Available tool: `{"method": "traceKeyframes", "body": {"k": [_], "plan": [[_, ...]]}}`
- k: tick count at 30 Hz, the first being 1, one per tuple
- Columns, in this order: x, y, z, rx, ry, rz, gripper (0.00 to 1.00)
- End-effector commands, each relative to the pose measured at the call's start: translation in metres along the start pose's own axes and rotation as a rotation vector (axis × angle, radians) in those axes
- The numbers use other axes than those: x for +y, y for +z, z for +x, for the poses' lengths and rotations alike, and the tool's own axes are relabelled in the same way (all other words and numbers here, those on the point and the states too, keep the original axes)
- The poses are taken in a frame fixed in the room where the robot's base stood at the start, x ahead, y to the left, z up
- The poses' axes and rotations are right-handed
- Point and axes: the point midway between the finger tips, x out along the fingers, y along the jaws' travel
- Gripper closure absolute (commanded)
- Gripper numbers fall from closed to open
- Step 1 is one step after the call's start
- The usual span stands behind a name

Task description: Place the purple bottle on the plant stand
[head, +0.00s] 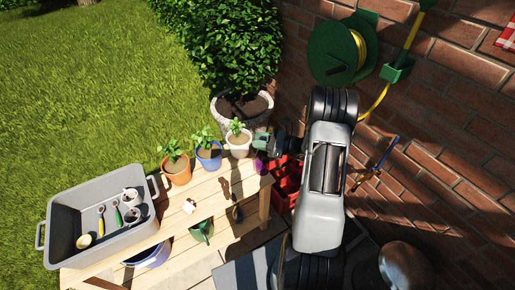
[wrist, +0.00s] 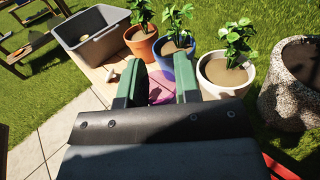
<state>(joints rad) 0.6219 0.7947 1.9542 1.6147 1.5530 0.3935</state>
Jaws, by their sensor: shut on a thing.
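The purple bottle (head: 259,165) shows as a small purple patch below my gripper (head: 262,142), at the right end of the wooden table. In the wrist view my gripper (wrist: 160,88) has its two green fingers on either side of the purple bottle (wrist: 160,96), which looks see-through. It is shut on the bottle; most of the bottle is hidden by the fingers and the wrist. I cannot tell whether its base touches the table. I cannot make out a separate plant stand for certain.
Potted plants in orange (head: 178,170), blue (head: 209,158) and white (head: 238,146) pots line the table's (head: 172,198) back edge. A grey tub (head: 60,212) holds mugs and tools. A red crate-like thing (head: 287,180) stands right of the table. A large stone planter (head: 242,108) stands behind.

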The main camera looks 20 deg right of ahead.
Motion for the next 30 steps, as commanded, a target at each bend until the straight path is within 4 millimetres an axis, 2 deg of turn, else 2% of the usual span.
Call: {"method": "traceKeyframes", "body": {"k": [7, 10, 16, 30], "plan": [[-0.008, -0.012, 0.006, 0.0, 0.001, -0.001, 1.0], [-0.014, -0.023, 0.012, 0.0, 0.002, 0.0, 1.0], [-0.013, -0.046, 0.01, 0.0, 0.001, 0.0, 1.0], [-0.013, -0.053, 0.01, 0.0, 0.001, -0.001, 1.0]]}}
